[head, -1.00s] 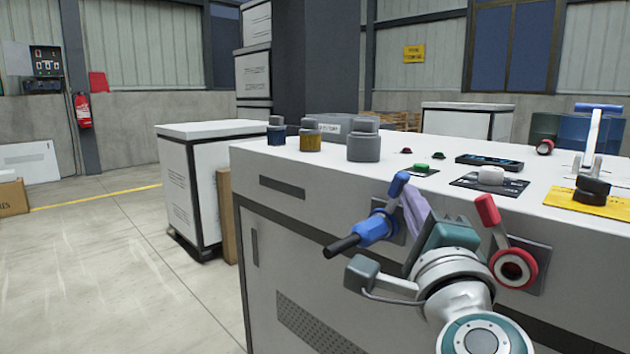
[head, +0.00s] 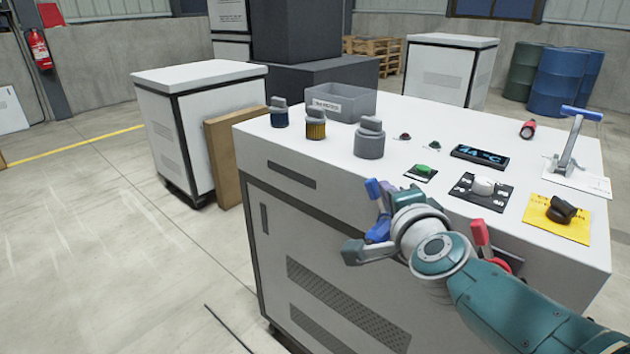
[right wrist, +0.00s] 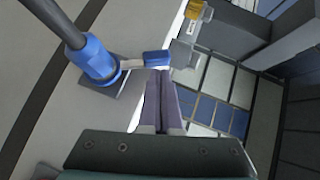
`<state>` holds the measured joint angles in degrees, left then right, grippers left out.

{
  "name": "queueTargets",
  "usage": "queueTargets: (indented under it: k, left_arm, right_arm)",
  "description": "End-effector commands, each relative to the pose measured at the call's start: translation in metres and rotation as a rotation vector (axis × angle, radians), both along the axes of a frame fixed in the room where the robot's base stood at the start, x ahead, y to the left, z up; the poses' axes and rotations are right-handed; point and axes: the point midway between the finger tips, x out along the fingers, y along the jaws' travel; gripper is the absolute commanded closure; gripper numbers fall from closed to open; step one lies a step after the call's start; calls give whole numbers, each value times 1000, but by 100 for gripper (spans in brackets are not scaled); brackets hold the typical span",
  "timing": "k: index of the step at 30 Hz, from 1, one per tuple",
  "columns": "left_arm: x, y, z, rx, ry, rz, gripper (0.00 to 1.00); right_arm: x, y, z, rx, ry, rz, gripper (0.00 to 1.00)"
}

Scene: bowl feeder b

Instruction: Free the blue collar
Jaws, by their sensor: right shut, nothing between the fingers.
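The blue collar (head: 378,230) sits on the front face of the white cabinet, partly hidden by my right wrist. In the right wrist view the collar (right wrist: 98,62) has a dark cable running out of it and a short lever with a blue tip (right wrist: 157,58). That tip also shows in the head view (head: 373,188). My right gripper (right wrist: 159,73) is shut and empty, its fingertips right by the blue tip. I cannot tell whether they touch. In the head view the right gripper (head: 388,197) is mostly behind its own wrist. My left gripper is out of view.
A red lever (head: 480,232) is on the cabinet front, right of my wrist. The cabinet top (head: 320,155) carries a grey bin (head: 350,103), several knobs, a display (head: 480,157) and a blue-handled toggle clamp (head: 570,140). The floor at left is open.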

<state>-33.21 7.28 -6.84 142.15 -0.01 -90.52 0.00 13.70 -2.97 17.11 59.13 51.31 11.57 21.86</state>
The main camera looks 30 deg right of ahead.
Motion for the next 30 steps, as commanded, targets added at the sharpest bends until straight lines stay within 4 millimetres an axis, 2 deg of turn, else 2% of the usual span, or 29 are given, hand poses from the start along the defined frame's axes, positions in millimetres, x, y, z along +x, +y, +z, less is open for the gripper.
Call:
queueTargets:
  k: [25,30]
  left_arm:
    - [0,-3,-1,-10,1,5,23]
    - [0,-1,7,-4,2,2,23]
  right_arm:
    - [8,4,0,1,-2,2,100]
    - [8,3,8,1,-2,3,100]
